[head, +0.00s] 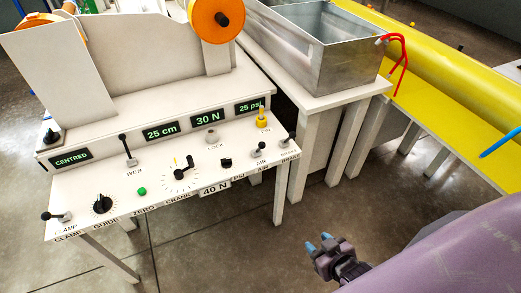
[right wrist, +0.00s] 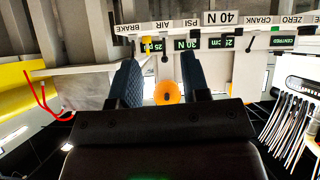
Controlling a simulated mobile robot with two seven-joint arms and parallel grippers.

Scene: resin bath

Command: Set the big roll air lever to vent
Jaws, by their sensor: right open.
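The air lever (head: 258,150) is a small black-knobbed lever near the right end of the white control panel (head: 110,190), above the printed word AIR. Its knob leans up and to the right; I cannot read its end markings. The brake lever (head: 287,138) stands just right of it. My right gripper (head: 318,243) is open and empty, with blue fingertips, apart from the panel, in front of its right end. In the right wrist view its two dark fingers (right wrist: 160,75) are spread, with the panel's AIR and BRAKE labels beyond. My left gripper is out of view.
The panel also holds a web lever (head: 128,150), a crank dial (head: 181,174), a yellow knob (head: 262,117) and lit displays, one reading 25 psi. An orange roll (head: 215,18) is above. A metal bath (head: 325,50) and yellow roll (head: 450,65) stand behind right.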

